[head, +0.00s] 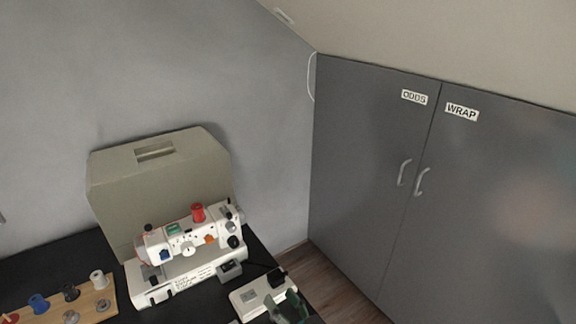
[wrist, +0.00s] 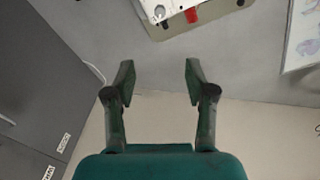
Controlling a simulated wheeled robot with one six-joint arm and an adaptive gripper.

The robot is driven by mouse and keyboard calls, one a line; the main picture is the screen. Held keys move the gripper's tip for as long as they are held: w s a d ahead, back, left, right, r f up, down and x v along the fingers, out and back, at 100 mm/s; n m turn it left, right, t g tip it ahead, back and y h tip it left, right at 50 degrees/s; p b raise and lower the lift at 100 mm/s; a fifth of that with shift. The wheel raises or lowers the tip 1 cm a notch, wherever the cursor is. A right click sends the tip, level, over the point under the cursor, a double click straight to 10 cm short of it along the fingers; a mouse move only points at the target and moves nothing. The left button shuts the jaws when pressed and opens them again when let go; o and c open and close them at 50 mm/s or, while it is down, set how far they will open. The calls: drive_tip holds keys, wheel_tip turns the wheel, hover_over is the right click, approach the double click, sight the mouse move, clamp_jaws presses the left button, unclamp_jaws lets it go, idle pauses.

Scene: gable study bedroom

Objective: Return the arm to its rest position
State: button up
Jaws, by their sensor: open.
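My gripper (wrist: 158,76) shows in the wrist view with its two dark green fingers apart. Nothing is between them; the grey wall is behind the gap. In the head view a dark green shape (head: 290,308) is cut off at the bottom edge; I cannot tell whether it is part of my gripper.
A white sewing machine (head: 188,250) with a red spool (head: 198,212) stands on the black table, before a beige cover (head: 160,180). A pedal (head: 262,294) lies right of it, a wooden spool board (head: 85,304) left. A grey cupboard (head: 370,160) stands right.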

drive_tip(key=s+d+f+m+h, duration=0.1)
drive_tip(key=s+d+f+h, duration=0.35)
drive_tip(key=s+d, duration=0.4)
drive_tip(key=s+d+f+m+h, duration=0.25)
drive_tip(key=s+d+f, duration=0.3)
drive_tip(key=s, duration=0.65)
drive_tip(key=s+d+r+h, duration=0.1)
drive_tip(key=s+d+r, duration=0.2)
drive_tip(key=s, duration=0.6)
drive_tip(key=s+d+r+n+h, duration=0.1)
drive_tip(key=s+r, duration=0.4)
drive_tip(key=s, duration=0.5)
drive_tip(key=shift+s+d+h, duration=0.3)
drive_tip(key=shift+d+h, duration=0.2)
drive_tip(key=shift+d, duration=0.45)
